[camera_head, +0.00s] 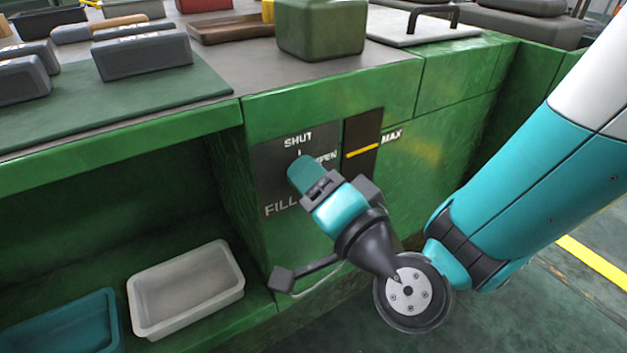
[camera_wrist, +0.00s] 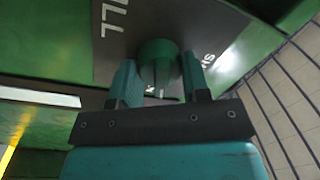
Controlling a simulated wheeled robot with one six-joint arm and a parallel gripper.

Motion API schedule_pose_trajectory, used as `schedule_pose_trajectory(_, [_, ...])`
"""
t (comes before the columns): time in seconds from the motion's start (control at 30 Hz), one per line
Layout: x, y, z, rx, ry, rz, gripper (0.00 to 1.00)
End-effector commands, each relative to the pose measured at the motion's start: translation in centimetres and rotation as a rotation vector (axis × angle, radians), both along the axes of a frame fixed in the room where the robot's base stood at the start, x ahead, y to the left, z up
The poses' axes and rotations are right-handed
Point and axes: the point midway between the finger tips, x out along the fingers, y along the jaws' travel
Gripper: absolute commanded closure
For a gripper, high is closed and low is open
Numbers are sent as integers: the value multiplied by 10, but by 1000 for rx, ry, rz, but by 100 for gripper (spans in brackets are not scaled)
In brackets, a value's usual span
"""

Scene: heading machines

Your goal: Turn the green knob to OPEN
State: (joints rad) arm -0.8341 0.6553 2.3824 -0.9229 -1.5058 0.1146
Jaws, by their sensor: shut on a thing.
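The green knob (camera_wrist: 158,62) sits on a dark panel on the green machine front. In the wrist view it lies between the two fingers of my gripper (camera_wrist: 158,82), which is shut on it. In the head view my gripper (camera_head: 306,178) reaches the panel (camera_head: 275,160) and hides most of the knob. The label SHUT (camera_head: 298,141) shows above the knob. The label OPEN (camera_head: 326,158) is at its right, partly covered by my gripper. The knob's pointing direction cannot be made out.
A gauge strip with a yellow line (camera_head: 362,151) and the word MAX is right of the panel. A white tray (camera_head: 187,288) and a teal tray (camera_head: 65,325) stand on the shelf at lower left. A green canister (camera_head: 320,30) and grey blocks are on the top.

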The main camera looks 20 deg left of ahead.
Motion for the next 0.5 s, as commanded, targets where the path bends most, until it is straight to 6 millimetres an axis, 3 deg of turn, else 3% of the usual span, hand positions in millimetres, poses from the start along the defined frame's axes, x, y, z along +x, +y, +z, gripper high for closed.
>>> schedule_pose_trajectory(0.5, [1, 0, 0, 178, 203, -3, 81])
